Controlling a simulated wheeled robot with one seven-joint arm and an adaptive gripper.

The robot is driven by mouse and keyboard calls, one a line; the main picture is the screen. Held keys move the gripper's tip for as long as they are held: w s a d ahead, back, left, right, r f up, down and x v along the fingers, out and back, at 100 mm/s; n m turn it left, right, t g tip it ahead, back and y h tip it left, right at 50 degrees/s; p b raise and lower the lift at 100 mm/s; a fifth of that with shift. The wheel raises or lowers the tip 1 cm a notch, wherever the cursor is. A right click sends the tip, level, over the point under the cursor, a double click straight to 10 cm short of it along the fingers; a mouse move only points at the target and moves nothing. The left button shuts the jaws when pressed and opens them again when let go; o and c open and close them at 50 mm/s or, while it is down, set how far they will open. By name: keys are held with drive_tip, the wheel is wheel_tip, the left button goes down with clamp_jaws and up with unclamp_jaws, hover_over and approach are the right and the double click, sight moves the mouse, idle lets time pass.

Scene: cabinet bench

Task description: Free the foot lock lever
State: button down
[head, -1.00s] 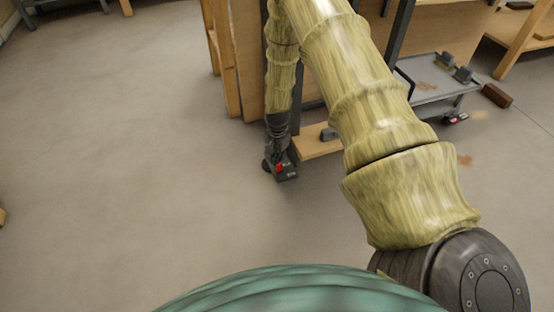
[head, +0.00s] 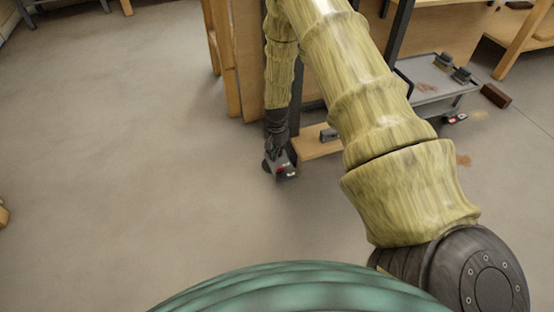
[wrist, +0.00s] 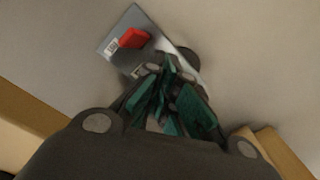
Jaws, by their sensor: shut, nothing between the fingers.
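The foot lock lever is a small red pedal (head: 280,170) on a grey metal caster plate (head: 291,174) low at the foot of the bench leg. In the wrist view the red pedal (wrist: 133,38) lies on the grey plate (wrist: 115,46) with a small white label. My gripper (head: 274,156) points down just above the caster. In the wrist view its green-padded fingers (wrist: 166,72) are shut and empty, beside the plate's lower edge and apart from the red pedal. The fingers hide part of the plate and of the dark wheel.
A wooden bench shelf (head: 318,148) with a small dark block on it is just right of the caster. A grey cart (head: 435,82) and a brown block (head: 496,96) stand further right. The floor to the left is clear.

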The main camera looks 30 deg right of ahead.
drive_tip(key=shift+r, duration=0.15)
wheel_tip(320, 180, up, 7)
drive_tip(key=p, duration=0.6)
drive_tip(key=shift+p, duration=0.35)
idle(0.5)
drive_tip(key=s+a+f+n, duration=0.4)
drive_tip(key=s+a, duration=0.2)
drive_tip(key=s, duration=0.4)
drive_tip(key=s+a+f+n, duration=0.35)
drive_tip(key=s+a, duration=0.25)
drive_tip(key=s, duration=0.5)
drive_tip(key=s+a+r+n, duration=0.2)
drive_tip(key=s+a+n, duration=0.15)
drive_tip(key=s, duration=0.55)
drive_tip(key=s+a+r+n, duration=0.25)
drive_tip(key=s+a, duration=0.25)
drive_tip(key=s, duration=0.4)
wheel_tip(320, 180, up, 37)
drive_tip(key=p, duration=3.7)
drive_tip(key=shift+w+d+n+p, duration=0.15)
drive_tip(key=shift+d+n+p, duration=0.05)
drive_tip(key=shift+n+p, duration=0.15)
